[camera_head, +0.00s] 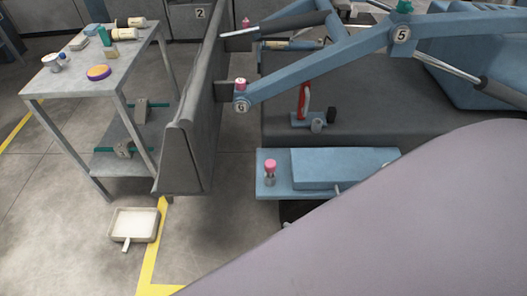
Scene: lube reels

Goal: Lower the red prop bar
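The red prop bar (304,101) is a short red piece with a pale stripe. It stands nearly upright among small fittings on the dark grey deck of the blue machine, below the long blue lift arm (325,69). A small blue bracket (302,120) is at its foot, with a grey cylinder and a dark block beside it. I cannot tell whether the bar's top touches anything. Neither of my grippers is in view. The lower right of the view is blocked by a large smooth surface close to the camera.
A dark upright panel (190,140) stands left of the deck. A blue ledge (274,187) with a pink-capped fitting (270,170) lies in front. A grey table (95,72) holds several small items. A pale tray (134,225) lies on the floor.

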